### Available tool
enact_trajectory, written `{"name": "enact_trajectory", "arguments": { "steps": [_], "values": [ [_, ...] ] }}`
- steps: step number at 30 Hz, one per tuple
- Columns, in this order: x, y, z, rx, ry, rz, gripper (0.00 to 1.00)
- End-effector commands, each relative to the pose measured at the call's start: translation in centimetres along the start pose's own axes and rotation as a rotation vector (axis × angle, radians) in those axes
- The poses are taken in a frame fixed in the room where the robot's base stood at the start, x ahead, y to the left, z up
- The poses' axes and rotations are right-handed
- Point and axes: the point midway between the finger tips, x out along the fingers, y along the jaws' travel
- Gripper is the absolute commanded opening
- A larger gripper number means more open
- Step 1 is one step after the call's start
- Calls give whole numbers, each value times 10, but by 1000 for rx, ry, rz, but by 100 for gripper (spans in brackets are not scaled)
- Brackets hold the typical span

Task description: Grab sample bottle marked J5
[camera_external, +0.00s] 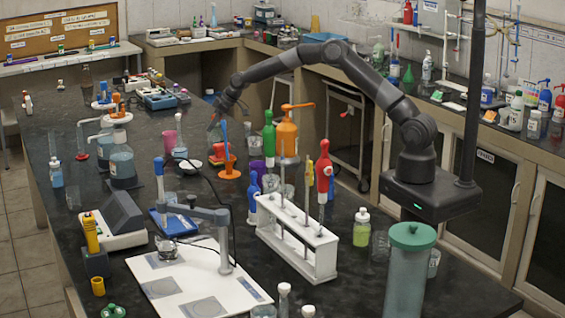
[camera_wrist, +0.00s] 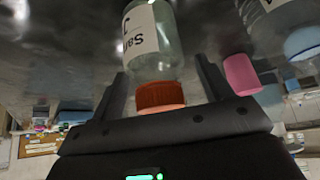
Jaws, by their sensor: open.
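A clear sample bottle (camera_wrist: 150,45) with an orange cap (camera_wrist: 160,97) is in the wrist view, which looks upside down. Its white label shows part of a word starting "Sa" and what may be a "J"; the full mark is cut off. My gripper (camera_wrist: 161,68) is open, with one finger on each side of the cap and upper bottle. I see gaps beside the cap, so it is not gripped. In the external view my gripper (camera_external: 216,118) is low over the far middle of the bench; the bottle is hard to make out there.
A pink container (camera_wrist: 241,74) and a blue-capped bottle (camera_wrist: 303,40) are close by in the wrist view. In the external view, an orange stand (camera_external: 230,172), a pink beaker (camera_external: 169,141) and an orange bottle (camera_external: 287,138) are around the gripper. A white rack (camera_external: 297,240) is nearer the camera.

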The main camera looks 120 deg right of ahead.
Motion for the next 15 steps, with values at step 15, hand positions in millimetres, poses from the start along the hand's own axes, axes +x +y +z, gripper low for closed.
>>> {"name": "enact_trajectory", "arguments": {
  "steps": [15],
  "values": [
    [0, 0, 0, 0, 0, 0, 42]
  ]
}}
